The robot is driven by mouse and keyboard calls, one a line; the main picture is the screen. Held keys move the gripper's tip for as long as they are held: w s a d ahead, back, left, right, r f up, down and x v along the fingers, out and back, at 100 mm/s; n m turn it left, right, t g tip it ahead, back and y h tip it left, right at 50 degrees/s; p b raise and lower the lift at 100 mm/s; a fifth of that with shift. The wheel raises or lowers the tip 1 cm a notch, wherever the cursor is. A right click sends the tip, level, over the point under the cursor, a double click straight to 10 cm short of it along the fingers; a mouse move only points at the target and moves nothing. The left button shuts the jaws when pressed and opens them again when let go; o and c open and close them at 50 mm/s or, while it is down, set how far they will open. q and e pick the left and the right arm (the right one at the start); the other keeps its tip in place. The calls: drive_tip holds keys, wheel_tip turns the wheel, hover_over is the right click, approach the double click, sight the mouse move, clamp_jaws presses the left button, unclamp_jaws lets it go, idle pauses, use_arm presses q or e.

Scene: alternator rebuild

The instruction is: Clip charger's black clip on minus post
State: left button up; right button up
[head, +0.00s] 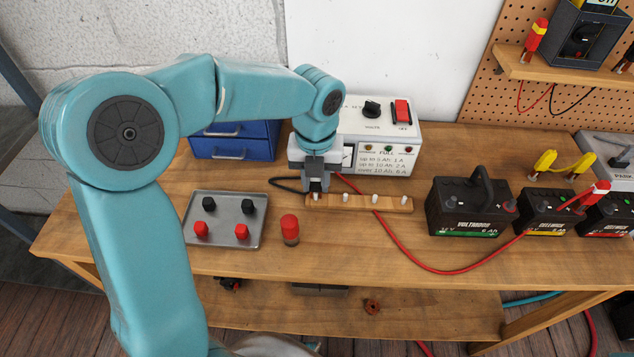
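The charger (385,140) is a white box with a black knob and a red switch at the back of the bench. A black lead (283,185) loops from its left side to my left gripper (316,190), which points down at the left end of a wooden peg strip (360,203). The black clip cannot be made out; the fingertips are too small to tell their opening. The red clip (601,187) is at the right end of the middle battery (543,212), seemingly on its post. This battery's other post is hard to make out. My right gripper is out of view.
A larger black battery (465,210) stands left of the middle one, another battery (608,215) to its right. Yellow-sleeved clips (545,160) lie behind. A metal tray (225,219) holds black and red caps; a red-topped cylinder (289,228) stands beside it. The red lead (440,271) crosses the bench.

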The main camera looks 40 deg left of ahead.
use_arm(q)
drive_tip(key=shift+r+p, duration=2.1)
drive_tip(key=shift+r, duration=0.05)
drive_tip(key=shift+s+f, duration=0.1)
drive_tip(key=shift+f, duration=0.1)
